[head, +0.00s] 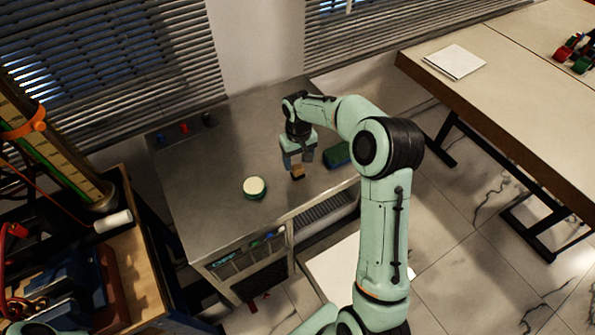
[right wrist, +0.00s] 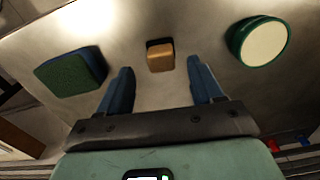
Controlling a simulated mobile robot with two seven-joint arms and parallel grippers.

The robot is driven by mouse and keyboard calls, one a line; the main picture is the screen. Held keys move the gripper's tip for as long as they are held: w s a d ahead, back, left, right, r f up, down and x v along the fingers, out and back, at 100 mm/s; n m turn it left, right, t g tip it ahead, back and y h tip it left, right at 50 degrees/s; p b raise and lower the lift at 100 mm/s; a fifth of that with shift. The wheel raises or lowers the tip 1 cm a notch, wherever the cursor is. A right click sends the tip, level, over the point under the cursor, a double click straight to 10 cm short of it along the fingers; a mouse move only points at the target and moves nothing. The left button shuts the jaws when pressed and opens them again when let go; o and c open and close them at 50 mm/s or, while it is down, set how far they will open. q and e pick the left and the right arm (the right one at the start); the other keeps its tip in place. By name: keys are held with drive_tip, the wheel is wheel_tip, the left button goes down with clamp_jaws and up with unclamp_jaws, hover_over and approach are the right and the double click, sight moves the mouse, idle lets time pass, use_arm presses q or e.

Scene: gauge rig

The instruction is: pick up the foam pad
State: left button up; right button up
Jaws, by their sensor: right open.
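A small tan block (head: 298,172), a dark green and blue block (head: 337,155) and a round green-rimmed pad with a cream top (head: 254,187) lie on the steel table (head: 215,165). The pictures do not settle which one is the foam pad. My right gripper (head: 298,162) is open and empty, pointing down close to the tan block. In the right wrist view the tan block (right wrist: 160,57) shows between and just beyond the fingertips, apart from both. There the green block (right wrist: 70,73) is at left and the round pad (right wrist: 262,42) at right. My left gripper is out of view.
Small red, blue and black items (head: 184,128) stand at the table's back left. A shelf with small things (head: 250,255) is beneath. A cluttered wooden bench (head: 140,290) is at left. A long table (head: 510,85) with white sheets (head: 454,62) is at right.

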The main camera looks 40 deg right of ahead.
sight(298, 166)
wheel_tip(298, 166, down, 4)
drive_tip(key=shift+w+f, duration=0.1)
drive_tip(key=shift+f, duration=0.15)
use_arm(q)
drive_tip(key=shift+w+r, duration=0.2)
use_arm(e)
drive_tip(key=c, duration=1)
drive_tip(key=shift+r, duration=0.1)
drive_tip(key=shift+c, duration=0.2)
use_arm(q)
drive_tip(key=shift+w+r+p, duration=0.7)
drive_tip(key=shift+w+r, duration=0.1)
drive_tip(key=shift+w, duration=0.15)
use_arm(e)
wheel_tip(298, 166, up, 20)
drive_tip(key=shift+o, duration=1.3)
drive_tip(key=shift+c, duration=0.8)
